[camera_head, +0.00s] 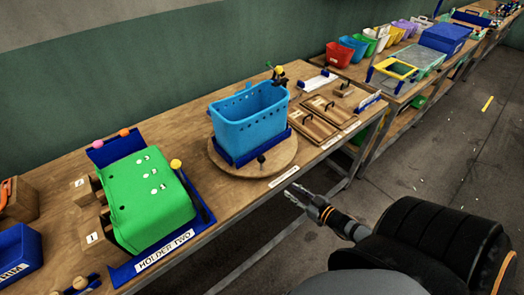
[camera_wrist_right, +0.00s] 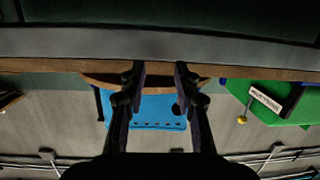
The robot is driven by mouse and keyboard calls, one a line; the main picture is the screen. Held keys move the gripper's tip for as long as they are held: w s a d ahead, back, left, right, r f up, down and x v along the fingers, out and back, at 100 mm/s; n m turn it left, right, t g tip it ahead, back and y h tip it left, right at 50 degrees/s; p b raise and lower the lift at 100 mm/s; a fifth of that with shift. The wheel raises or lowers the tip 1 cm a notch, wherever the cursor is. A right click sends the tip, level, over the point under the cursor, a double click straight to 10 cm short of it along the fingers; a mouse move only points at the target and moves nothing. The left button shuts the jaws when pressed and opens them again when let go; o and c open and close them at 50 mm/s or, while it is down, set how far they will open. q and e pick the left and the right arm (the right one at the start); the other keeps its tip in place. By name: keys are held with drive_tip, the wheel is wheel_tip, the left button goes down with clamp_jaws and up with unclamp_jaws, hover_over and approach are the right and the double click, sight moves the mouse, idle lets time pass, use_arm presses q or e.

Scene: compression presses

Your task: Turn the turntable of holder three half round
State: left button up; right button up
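The turntable (camera_head: 282,165) is a round wooden disc at the table's front edge, behind a white label too small to read surely. A light-blue basket (camera_head: 250,118) with holes stands upright on it in a dark-blue holder (camera_head: 237,160). A small dark peg (camera_head: 262,159) stands on the disc's front part. My right gripper (camera_head: 291,192) is in front of the table edge, apart from the disc. In the right wrist view its two fingers (camera_wrist_right: 157,74) are spread with nothing between them; the disc (camera_wrist_right: 96,80) and basket (camera_wrist_right: 152,110) show beyond. My left gripper is not in view.
A green bin (camera_head: 148,200) lies in the holder labelled HOLDER TWO (camera_head: 165,250) to the left. Wooden boards with black handles (camera_head: 322,115) lie to the right. Another table behind carries coloured bins (camera_head: 338,54). The floor in front is clear.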

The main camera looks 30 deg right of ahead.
sight(261, 164)
drive_tip(key=w+a+r+n+t+y, duration=0.1)
drive_tip(key=w+a+r+t+y, duration=0.2)
drive_tip(key=r, duration=0.7)
drive_tip(key=shift+g, duration=0.6)
drive_tip(key=x, duration=0.6)
drive_tip(key=a+x, duration=0.1)
drive_tip(key=x, duration=0.2)
drive_tip(key=shift+w+a+f+b, duration=0.15)
drive_tip(key=shift+w+f+b, duration=0.1)
drive_tip(key=shift+b, duration=0.15)
clamp_jaws()
